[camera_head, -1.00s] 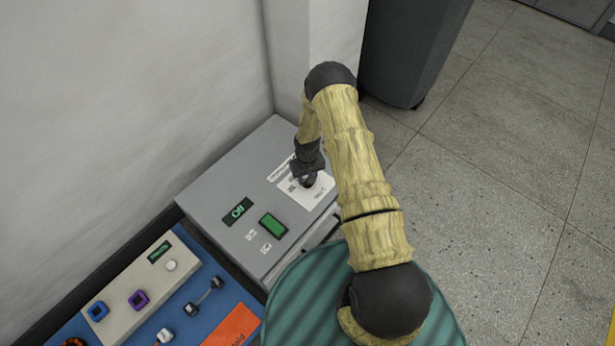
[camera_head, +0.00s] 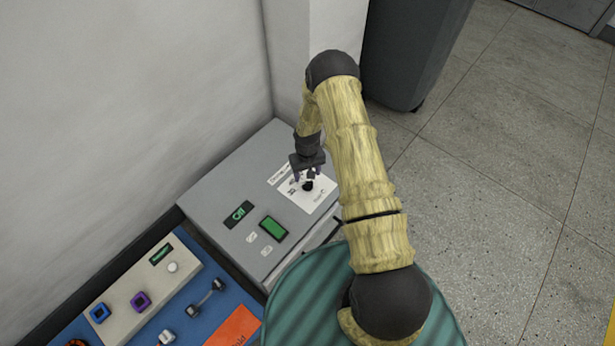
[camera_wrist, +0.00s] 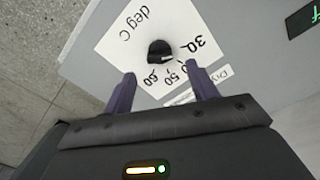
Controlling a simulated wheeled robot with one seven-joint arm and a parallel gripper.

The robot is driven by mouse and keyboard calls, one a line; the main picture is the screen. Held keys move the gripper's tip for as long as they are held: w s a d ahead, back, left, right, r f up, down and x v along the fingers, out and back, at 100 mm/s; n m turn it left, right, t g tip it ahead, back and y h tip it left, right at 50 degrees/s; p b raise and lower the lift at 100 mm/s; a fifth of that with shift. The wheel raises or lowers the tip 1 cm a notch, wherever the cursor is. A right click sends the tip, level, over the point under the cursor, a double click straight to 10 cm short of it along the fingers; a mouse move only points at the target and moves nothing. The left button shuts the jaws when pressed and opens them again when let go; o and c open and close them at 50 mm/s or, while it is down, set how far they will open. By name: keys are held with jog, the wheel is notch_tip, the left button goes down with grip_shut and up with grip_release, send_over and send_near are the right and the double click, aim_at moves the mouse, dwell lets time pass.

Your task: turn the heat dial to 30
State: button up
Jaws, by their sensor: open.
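The heat dial is a small black knob (camera_wrist: 160,52) on a white label (camera_wrist: 125,47) marked "deg C" with printed numbers including 30, 50 and 60. In the wrist view the knob has a light mark on its lower right side; I cannot tell exactly which number it points at. The dial also shows in the head view (camera_head: 308,186) on the grey box's top. My gripper (camera_wrist: 162,76) is open, with two purple fingers apart and nothing between them. In the head view my gripper (camera_head: 307,173) is just above the dial, apart from it.
A blue board (camera_head: 190,262) with several parts lies at lower left. A wall stands behind, and a dark bin (camera_head: 405,50) stands at the back.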

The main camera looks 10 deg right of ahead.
notch_tip(320, 180, up, 12)
jog(key=p, duration=0.2)
jog(key=shift+r+p, duration=0.2)
jog(key=shift+p, duration=0.2)
jog(key=s+r+t, duration=0.1)
jog(key=s+r, duration=0.3)
jog(key=r, duration=0.5)
jog(key=s+r, duration=0.3)
jog(key=r, duration=0.5)
jog(key=s+r+m+t, duration=0.1)
jog(key=s+r, duration=0.4)
jog(key=s, duration=0.2)
jog(key=s+r+t, duration=0.1)
jog(key=s+r, duration=0.4)
jog(key=s, duration=0.2)
notch_tip(320, 180, up, 29)
jog(key=p, duration=2.9)
jog(key=shift+r+p, duration=0.15)
jog(key=shift+p, duration=0.2)
jog(key=shift+d, duration=0.1)
